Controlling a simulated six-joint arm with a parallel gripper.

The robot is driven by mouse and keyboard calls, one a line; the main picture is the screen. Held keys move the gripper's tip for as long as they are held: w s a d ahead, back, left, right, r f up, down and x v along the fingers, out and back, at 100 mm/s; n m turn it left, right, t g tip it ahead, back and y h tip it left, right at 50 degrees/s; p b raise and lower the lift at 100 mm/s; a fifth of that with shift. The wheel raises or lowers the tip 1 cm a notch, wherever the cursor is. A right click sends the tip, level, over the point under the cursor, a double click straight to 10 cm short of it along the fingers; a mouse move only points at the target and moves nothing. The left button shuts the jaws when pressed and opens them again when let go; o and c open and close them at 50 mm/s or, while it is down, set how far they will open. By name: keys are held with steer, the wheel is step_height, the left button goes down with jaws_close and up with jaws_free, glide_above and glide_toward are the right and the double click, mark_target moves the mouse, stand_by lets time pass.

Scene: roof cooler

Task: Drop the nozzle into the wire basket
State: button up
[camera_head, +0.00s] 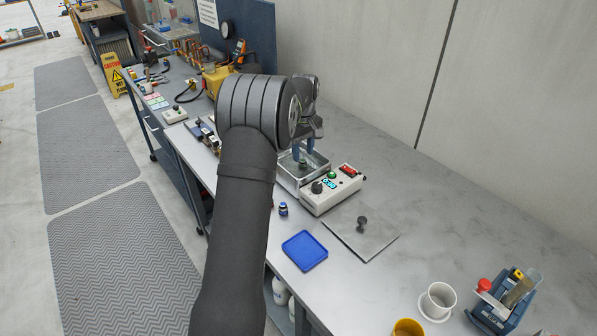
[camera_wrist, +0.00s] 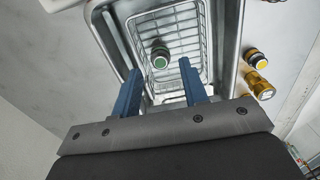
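A small dark nozzle with a green centre (camera_wrist: 160,56) shows over the floor of the wire basket (camera_wrist: 196,27); whether it rests on the mesh is hard to tell. The basket sits inside a metal tank, whose rim shows in the head view (camera_head: 288,183). My gripper (camera_wrist: 160,68) is above the tank, its two blue fingers wide apart, with clear gaps to the nozzle on both sides. In the head view, my gripper (camera_head: 303,148) points down into the tank, partly hidden by my arm, with a dark green piece low between the fingers.
A control box (camera_head: 331,190) stands against the tank. A metal lid with a black knob (camera_head: 361,240) and a blue tray (camera_head: 304,250) lie nearer. A yellow-topped fitting (camera_wrist: 251,55) and a brass fitting (camera_wrist: 258,86) are just outside the tank.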

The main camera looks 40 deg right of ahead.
steer(key=shift+o, duration=0.4)
step_height(320, 180, up, 17)
steer(key=shift+r, duration=0.2)
steer(key=shift+f, duration=0.1)
stand_by(0.5)
step_height(320, 180, down, 17)
steer(key=shift+f, duration=0.1)
steer(key=shift+r, duration=0.75)
